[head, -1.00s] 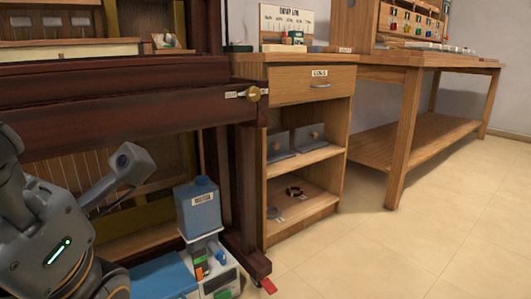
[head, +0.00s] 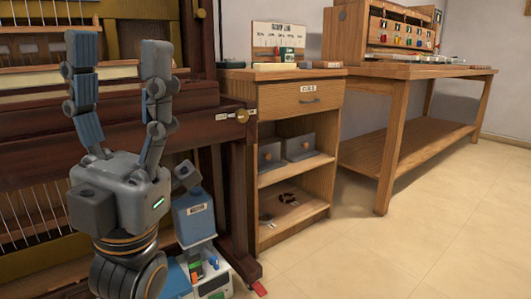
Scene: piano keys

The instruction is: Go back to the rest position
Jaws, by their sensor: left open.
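My left gripper (head: 119,62) stands upright at the left of the head view, in front of the dark wooden piano (head: 195,100). Its two fingers point up and are wide apart, with nothing between them. The wrist below hides part of the piano's lower frame and strings. My right gripper is not in view.
A blue water container (head: 194,218) stands on a white box (head: 212,272) close to the right of my left wrist. A wooden cabinet (head: 300,95) with a drawer and open shelves stands right of the piano. A long workbench (head: 420,70) is further right. The tiled floor (head: 400,250) is clear.

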